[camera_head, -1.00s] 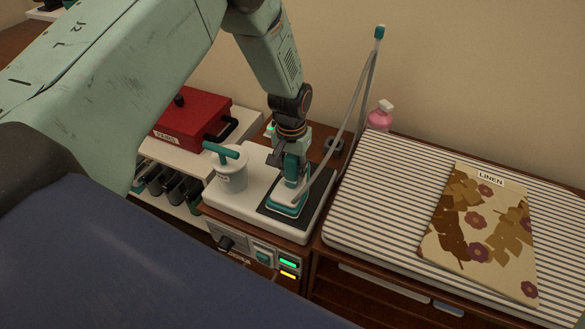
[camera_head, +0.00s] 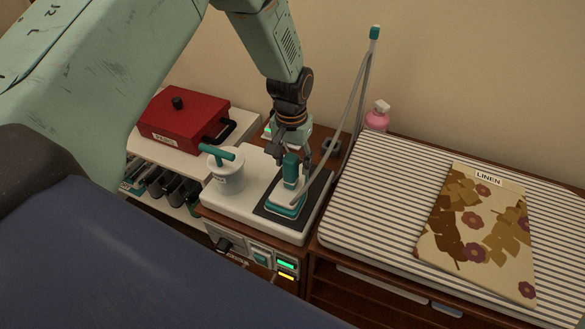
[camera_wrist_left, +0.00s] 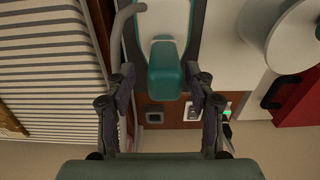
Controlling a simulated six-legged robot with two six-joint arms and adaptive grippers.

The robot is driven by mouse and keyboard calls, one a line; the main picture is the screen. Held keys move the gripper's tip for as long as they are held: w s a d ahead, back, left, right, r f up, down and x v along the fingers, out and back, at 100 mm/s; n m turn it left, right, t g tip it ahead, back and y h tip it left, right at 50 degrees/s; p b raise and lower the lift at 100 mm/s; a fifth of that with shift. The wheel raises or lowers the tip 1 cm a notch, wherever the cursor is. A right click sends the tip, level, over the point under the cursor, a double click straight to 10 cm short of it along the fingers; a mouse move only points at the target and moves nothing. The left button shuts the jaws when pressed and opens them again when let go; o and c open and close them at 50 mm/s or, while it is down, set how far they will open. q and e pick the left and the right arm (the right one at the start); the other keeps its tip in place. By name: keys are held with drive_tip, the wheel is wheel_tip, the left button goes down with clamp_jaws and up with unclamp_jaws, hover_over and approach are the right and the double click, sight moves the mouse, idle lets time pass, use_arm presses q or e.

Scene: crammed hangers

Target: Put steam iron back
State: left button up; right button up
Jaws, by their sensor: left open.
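The steam iron (camera_head: 288,198) is teal and white and rests on the dark pad (camera_head: 264,214) of the white station (camera_head: 240,213). Its grey hose rises to a teal-tipped pole (camera_head: 366,80). My left gripper (camera_head: 284,156) is open, just above and behind the iron's upright teal handle. In the left wrist view my gripper's two fingers (camera_wrist_left: 160,85) stand apart on either side of the teal end of the iron (camera_wrist_left: 164,72), not closed on it. My right gripper is not in view.
A white canister with a teal handle (camera_head: 227,175) stands left of the iron. A red box (camera_head: 180,120) sits on a shelf further left. A striped ironing board (camera_head: 385,200) with a folded linen cloth (camera_head: 485,235) lies to the right. A pink bottle (camera_head: 376,120) stands behind.

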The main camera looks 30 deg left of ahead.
use_arm(q)
drive_tip(key=r, duration=0.4)
drive_tip(key=a+r, duration=0.1)
drive_tip(key=r, duration=0.1)
drive_tip(key=shift+s+r, duration=0.25)
drive_tip(key=shift+r, duration=0.05)
drive_tip(key=shift+d+r, duration=0.35)
drive_tip(key=shift+r, duration=0.45)
drive_tip(key=shift+s+f, duration=0.15)
drive_tip(key=shift+f, duration=0.15)
drive_tip(key=s+d+f, duration=0.3)
drive_tip(key=s+f, duration=1.2)
drive_tip(key=s, duration=0.1)
drive_tip(key=s+f, duration=0.2)
drive_tip(key=s, duration=1.5)
drive_tip(key=shift+s+d, duration=0.15)
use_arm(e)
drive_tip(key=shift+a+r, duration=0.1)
